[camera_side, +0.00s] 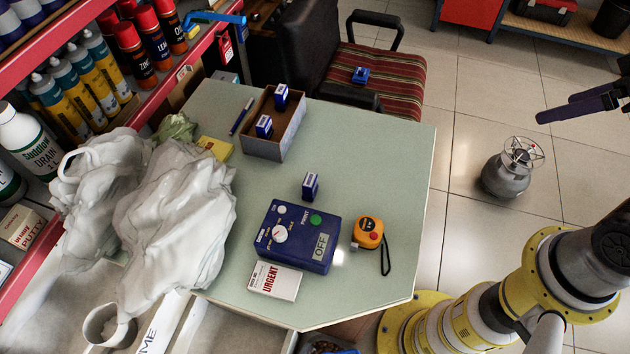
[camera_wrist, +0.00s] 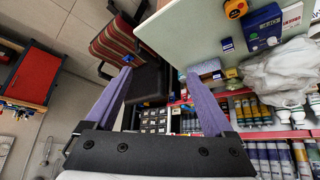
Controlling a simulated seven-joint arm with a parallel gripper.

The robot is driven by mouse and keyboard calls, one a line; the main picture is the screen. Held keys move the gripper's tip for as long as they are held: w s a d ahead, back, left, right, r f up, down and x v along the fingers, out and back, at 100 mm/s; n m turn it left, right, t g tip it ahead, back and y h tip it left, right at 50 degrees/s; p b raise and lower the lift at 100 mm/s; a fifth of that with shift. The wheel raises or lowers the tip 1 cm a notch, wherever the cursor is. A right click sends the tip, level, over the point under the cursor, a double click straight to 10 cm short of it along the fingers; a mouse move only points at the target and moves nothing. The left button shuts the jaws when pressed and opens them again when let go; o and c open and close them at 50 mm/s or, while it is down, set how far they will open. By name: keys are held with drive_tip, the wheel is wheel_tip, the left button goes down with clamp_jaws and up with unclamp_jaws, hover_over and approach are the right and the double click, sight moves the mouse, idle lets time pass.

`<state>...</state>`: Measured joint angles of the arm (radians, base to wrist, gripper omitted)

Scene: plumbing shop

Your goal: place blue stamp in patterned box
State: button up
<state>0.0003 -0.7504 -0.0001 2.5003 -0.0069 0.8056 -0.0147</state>
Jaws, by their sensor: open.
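A small blue stamp (camera_side: 310,185) stands upright on the pale green table, also visible in the wrist view (camera_wrist: 227,44). The open-topped box (camera_side: 261,148) is grey outside and brown inside; its pattern is too small to make out. Two blue stamps (camera_side: 282,97) (camera_side: 264,127) are in it. Another small blue item (camera_side: 360,75), perhaps a stamp, lies on the striped chair seat. My gripper (camera_side: 556,108) is off to the right of the table, above the floor, far from the stamps. In the wrist view its purple fingers (camera_wrist: 160,76) are wide apart with nothing between them.
A blue device (camera_side: 285,237), orange tape measure (camera_side: 368,233) and urgent card box (camera_side: 274,281) occupy the table's near part. White plastic bags (camera_side: 175,220) cover its left side. Shelves of bottles and cans stand left. The chair (camera_side: 385,80) is behind; a gas canister (camera_side: 507,172) stands right.

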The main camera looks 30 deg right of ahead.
drive_tip(key=w+r+n+t, duration=0.1)
drive_tip(key=w+r+t, duration=0.45)
drive_tip(key=w, duration=0.35)
drive_tip(key=w+a+f+n+t+y, duration=0.1)
drive_tip(key=w+a+f+n+y, duration=0.2)
drive_tip(key=w, duration=0.4)
drive_tip(key=w+a+n+t+y, duration=0.2)
drive_tip(key=w+a+n, duration=0.1)
drive_tip(key=w+a, duration=0.3)
drive_tip(key=n+g+y, duration=0.2)
drive_tip(key=g+y, duration=0.3)
drive_tip(key=g, duration=0.1)
approach(313, 180)
drive_tip(key=x, duration=0.4)
drive_tip(key=shift+w, duration=0.2)
drive_tip(key=shift+x, duration=2.85)
drive_tip(key=shift+s+a, duration=0.1)
drive_tip(key=shift+s, duration=0.1)
clamp_jaws()
